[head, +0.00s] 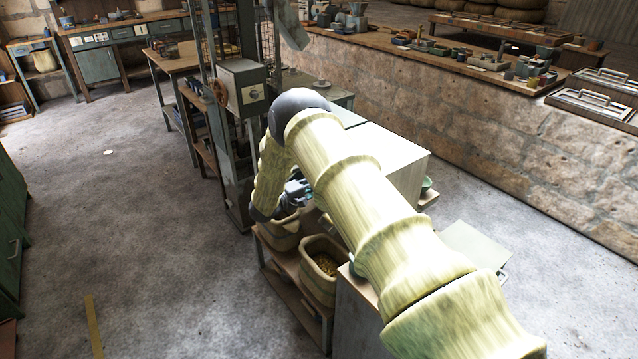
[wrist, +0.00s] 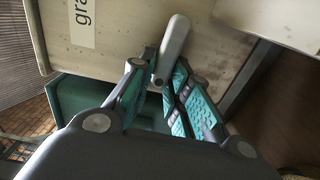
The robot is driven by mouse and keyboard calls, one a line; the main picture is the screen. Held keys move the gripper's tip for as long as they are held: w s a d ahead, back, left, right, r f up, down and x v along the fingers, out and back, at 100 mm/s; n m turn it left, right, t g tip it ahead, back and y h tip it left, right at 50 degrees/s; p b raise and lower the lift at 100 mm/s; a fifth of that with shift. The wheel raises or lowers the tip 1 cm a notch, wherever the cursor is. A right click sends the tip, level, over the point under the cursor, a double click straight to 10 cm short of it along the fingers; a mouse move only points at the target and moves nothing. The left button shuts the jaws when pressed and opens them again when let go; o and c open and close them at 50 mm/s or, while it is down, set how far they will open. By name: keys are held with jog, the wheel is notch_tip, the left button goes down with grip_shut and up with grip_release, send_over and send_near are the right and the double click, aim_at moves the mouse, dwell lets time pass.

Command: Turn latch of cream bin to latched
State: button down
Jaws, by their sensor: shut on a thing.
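The cream bin (wrist: 120,45) fills the upper part of the wrist view, with a label (wrist: 82,22) on its face, partly cut off. Its latch (wrist: 175,42) is a grey rounded bar, standing tilted a little to the right of upright in that picture. My gripper (wrist: 161,78) has its teal-padded fingers closed around the lower part of the latch. In the head view my gripper (head: 296,190) is partly hidden by my arm. A pale box (head: 392,160), apparently the cream bin, shows behind my arm there; its latch is hidden.
Below the pale box, a low shelf holds two woven-looking tubs (head: 319,285), (head: 281,236). A green container (wrist: 72,100) sits below the bin face in the wrist view. A metal post frame (head: 232,150) stands close left of my arm. Open floor (head: 130,220) lies farther left.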

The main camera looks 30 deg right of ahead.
jog(key=shift+s+f+n, duration=0.1)
jog(key=shift+f+n, duration=0.15)
jog(key=shift+n, duration=0.05)
jog(key=c, duration=1.4)
grip_release()
jog(key=shift+r, duration=0.1)
jog(key=a, duration=0.8)
jog(key=s+a, duration=0.1)
jog(key=a, duration=0.3)
